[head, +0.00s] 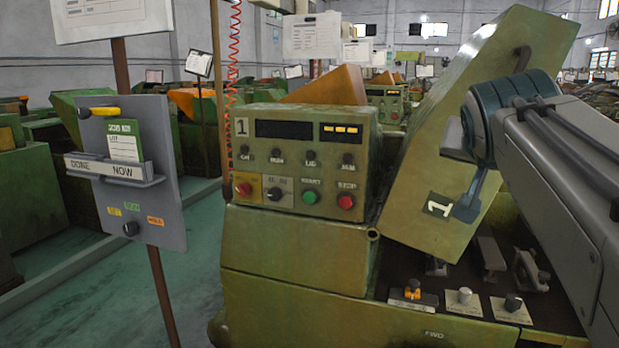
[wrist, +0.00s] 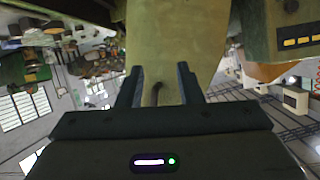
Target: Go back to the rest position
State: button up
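My arm reaches in from the right in the head view, its wrist joint in front of the raised, tilted green hood (head: 470,130) marked "1". In the wrist view my gripper (wrist: 160,85) has its two dark fingers spread apart. A thin dark handle (wrist: 157,93) on the hood shows between them; the fingers do not close on it. I cannot tell how near it is. The hood also fills the middle of the wrist view (wrist: 178,45). In the head view a dark handle (head: 522,60) shows high on the hood.
The control box (head: 300,160) with several buttons stands left of the hood. Below the hood are clamps and knobs (head: 464,297) on a dark bed. A grey sign board (head: 130,175) on a post stands at the left. Green floor (head: 195,260) lies open between them.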

jog(key=s+a+f+n+g+y+p, duration=0.2)
jog(key=s+f, duration=0.5)
jog(key=f, duration=0.4)
jog(key=s+a+f+n+g+y+p, duration=0.3)
jog(key=s+a+f+n+g+p, duration=0.1)
jog(key=s+a+f+g+p, duration=0.3)
notch_tip(320, 180, down, 4)
jog(key=shift+s+a+r+y+p, duration=0.1)
jog(key=shift+s+a+y+p, duration=0.2)
jog(key=shift+a+p, duration=0.75)
